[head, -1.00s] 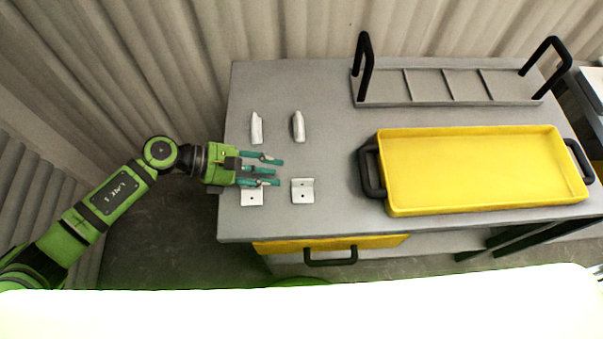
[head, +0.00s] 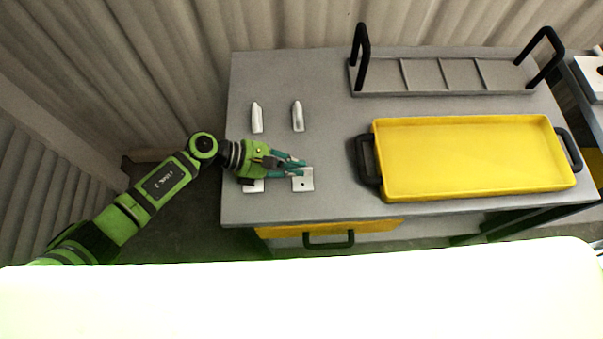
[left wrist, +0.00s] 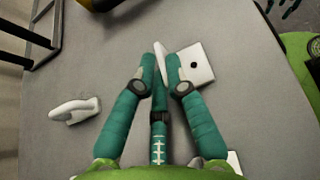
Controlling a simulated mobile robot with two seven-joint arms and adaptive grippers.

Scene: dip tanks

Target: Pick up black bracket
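No black bracket shows; the brackets in view are white or light grey. The front right bracket (head: 303,180) is L-shaped, with a plate that has a hole and an upright flange. My left gripper (head: 297,168) is low over the table at this bracket. In the left wrist view the bracket (left wrist: 200,64) lies at the fingertips (left wrist: 164,70), its flange close to the right finger. A small gap shows between the fingertips; I cannot tell if they grip the flange. The front left bracket (head: 253,186) is partly hidden by the gripper. Dark fingers, apparently my right gripper (left wrist: 288,8), show at the wrist view's top edge.
Two more light brackets (head: 257,118) (head: 298,116) stand behind on the grey table (head: 330,130). A yellow tray (head: 470,118) with black handles lies to the right. A grey divided rack (head: 440,93) with tall black handles stands at the back. A yellow drawer (head: 280,231) is below.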

